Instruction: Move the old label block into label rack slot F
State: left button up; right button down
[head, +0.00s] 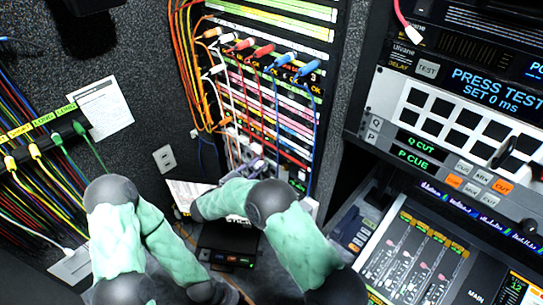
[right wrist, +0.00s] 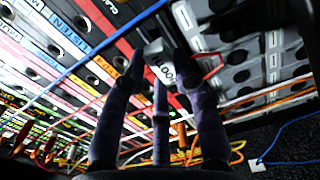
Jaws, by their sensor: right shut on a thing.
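In the right wrist view, my right gripper (right wrist: 163,58) has its dark purple fingers shut on a small pale block with dark lettering, the old label block (right wrist: 160,52). The block is tilted in the picture and sits in front of the rack face. In the head view, my right gripper (head: 252,158) is small and close to the lower part of the tall rack, and the block cannot be made out there. I cannot tell which slot is F or whether the block touches the rack. My left gripper is not visible; only my left arm shows at the lower left.
The patch rack (head: 272,95) carries coloured label strips and plugged cables. Blue and red cables cross near my right gripper in the wrist view. A console (head: 430,250) stands at the right, and a cable panel (head: 45,150) with a paper sheet (head: 103,107) at the left.

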aim_at(259, 166)
jog(key=shift+s+a, duration=0.4)
jog(key=shift+a, duration=0.05)
jog(key=shift+s+a, duration=0.1)
jog(key=shift+p+v, duration=0.45)
jog(key=shift+v, duration=0.95)
